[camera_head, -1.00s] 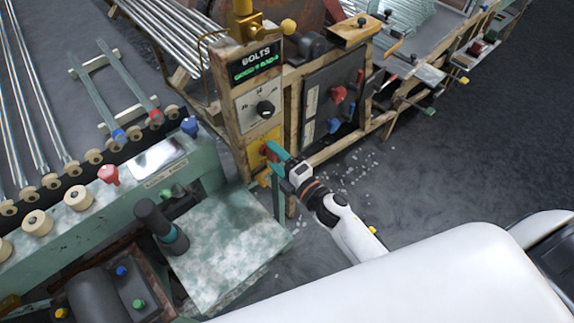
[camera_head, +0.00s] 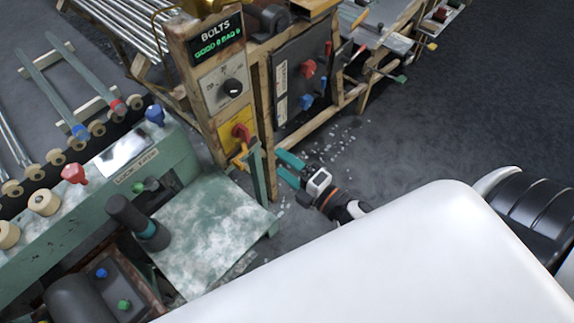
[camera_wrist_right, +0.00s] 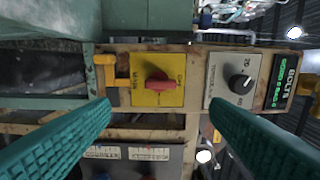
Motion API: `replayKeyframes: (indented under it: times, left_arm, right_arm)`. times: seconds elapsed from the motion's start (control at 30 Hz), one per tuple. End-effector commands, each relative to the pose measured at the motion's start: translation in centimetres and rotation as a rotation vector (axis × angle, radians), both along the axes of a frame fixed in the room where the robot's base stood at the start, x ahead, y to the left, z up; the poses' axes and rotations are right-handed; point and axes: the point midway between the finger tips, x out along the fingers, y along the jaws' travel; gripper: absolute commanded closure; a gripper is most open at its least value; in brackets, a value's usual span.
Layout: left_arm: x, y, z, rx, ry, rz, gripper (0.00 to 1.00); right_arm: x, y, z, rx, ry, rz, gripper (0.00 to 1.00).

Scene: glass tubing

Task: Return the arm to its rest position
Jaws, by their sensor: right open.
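My right gripper (camera_head: 289,168) is open and empty, with two teal fingers apart. In the head view it is to the right of the wooden BOLTS post, clear of it. In the right wrist view the open fingers (camera_wrist_right: 165,140) frame the yellow panel (camera_wrist_right: 180,95) with its red switch (camera_wrist_right: 157,86). That red switch also shows on the post in the head view (camera_head: 241,131). My white right arm crosses the lower right of the head view. My left gripper is not in view.
A green machine table (camera_head: 205,225) with a dark cylinder (camera_head: 137,222) stands left of the gripper. The post carries a dial (camera_head: 232,88) and BOLTS display (camera_head: 217,40). A dark panel (camera_head: 300,85) is behind. Open floor (camera_head: 440,130) lies to the right.

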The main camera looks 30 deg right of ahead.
Motion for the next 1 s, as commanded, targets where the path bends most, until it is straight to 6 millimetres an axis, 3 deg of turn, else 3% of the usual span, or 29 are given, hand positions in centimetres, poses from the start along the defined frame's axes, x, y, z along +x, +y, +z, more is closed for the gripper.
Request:
replayKeyframes:
  times: [0.3,0.37,0.43,0.57,0.73,0.87,1.0]
  left_arm:
    - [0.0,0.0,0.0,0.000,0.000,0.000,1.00]
    - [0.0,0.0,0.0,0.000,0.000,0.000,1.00]
    - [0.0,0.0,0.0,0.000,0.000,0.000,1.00]
    - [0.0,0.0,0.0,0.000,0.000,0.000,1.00]
    - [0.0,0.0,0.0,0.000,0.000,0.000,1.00]
    - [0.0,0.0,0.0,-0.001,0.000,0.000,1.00]
    - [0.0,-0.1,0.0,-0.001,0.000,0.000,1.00]
  right_arm:
    - [0.0,0.0,-0.2,0.002,0.005,-0.002,0.29]
    - [0.1,-0.2,-1.0,0.018,0.027,-0.011,0.29]
    - [0.2,-0.6,-3.2,0.061,0.086,-0.035,0.29]
    - [-0.4,-1.9,-10.8,0.208,0.293,-0.132,0.29]
    - [-4.3,-3.4,-23.2,0.447,0.636,-0.337,0.29]
    - [-9.5,-4.1,-31.6,0.608,0.885,-0.533,0.29]
    - [-17.1,-4.5,-39.0,0.750,1.131,-0.781,0.29]
